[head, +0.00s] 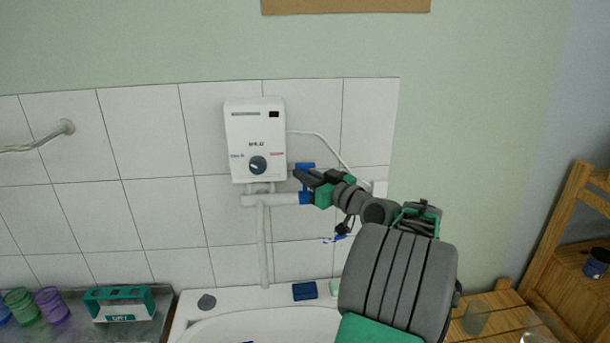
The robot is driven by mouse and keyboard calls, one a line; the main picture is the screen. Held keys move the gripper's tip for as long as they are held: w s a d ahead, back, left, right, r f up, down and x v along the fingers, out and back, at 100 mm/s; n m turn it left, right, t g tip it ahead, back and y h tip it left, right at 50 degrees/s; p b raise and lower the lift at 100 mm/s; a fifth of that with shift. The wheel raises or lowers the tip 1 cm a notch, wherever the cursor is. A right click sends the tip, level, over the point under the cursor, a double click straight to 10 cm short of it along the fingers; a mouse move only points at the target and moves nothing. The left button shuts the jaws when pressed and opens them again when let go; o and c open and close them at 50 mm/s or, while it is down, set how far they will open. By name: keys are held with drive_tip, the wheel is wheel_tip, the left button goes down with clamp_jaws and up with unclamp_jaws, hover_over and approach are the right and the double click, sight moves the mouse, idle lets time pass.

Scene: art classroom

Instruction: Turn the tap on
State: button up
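The tap has a white horizontal body (270,199) under the white wall heater (255,140). Blue parts show at its right end: a blue handle (305,165) above and a blue piece (306,198) below. A thin white pipe (264,250) runs down from the body towards the sink. My gripper (302,177), dark with green parts, reaches in from the right and overlaps the blue parts, hiding the middle of them. Its dark fingertips look very close to the handle; I cannot tell whether they touch it or how far apart they are. No water is visible.
Below is a white sink (190,305) with a dark blue block (304,291) on its back rim. A green-and-white box (119,303) and several coloured cups (52,305) stand at the left. A wooden shelf (565,225) is at the right. A white cord (325,143) hangs from the heater.

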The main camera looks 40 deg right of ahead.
clamp_jaws()
drive_tip(key=shift+f, duration=0.1)
idle(0.9)
